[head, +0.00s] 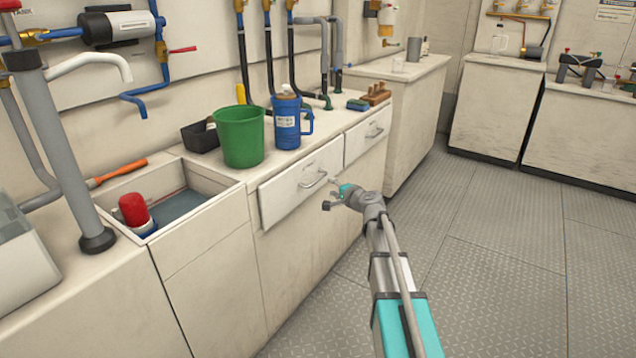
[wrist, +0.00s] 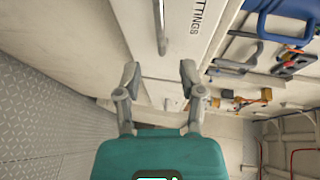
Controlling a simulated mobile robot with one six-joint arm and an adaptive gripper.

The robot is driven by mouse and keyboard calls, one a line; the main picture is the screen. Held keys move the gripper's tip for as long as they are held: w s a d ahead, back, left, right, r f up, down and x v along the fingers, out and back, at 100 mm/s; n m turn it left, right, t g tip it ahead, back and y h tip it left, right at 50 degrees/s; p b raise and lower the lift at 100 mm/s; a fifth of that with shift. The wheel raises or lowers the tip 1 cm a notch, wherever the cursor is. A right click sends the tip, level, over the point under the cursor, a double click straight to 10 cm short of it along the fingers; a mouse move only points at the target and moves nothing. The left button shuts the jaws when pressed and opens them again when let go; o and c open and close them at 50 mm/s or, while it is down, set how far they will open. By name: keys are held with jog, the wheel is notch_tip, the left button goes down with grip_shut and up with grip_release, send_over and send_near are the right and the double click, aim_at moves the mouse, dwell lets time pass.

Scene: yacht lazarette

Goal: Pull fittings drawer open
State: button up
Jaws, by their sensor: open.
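The fittings drawer (head: 290,192) is a white front below the counter, with a curved metal handle (head: 315,180). In the wrist view its front (wrist: 188,55) carries lettering, of which "TTINGS" shows, and the handle (wrist: 160,22) runs down from the top edge. My gripper (head: 333,196) is just right of and below the handle in the head view. In the wrist view my gripper (wrist: 159,72) is open and empty, its fingers spread. The handle lies ahead of the fingertips, roughly in line with the gap, and appears apart from them.
A second drawer (head: 368,136) with its own handle is farther right. A green bucket (head: 240,136), a blue jug (head: 286,122) and small items stand on the counter above. A sink (head: 180,203) is at left. The grey floor (head: 480,230) at right is clear.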

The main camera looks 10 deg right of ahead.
aim_at(319, 180)
jog(key=b+x, duration=0.1)
jog(key=x, duration=0.8)
jog(key=shift+w+a, duration=0.1)
jog(key=shift+w, duration=0.1)
grip_shut()
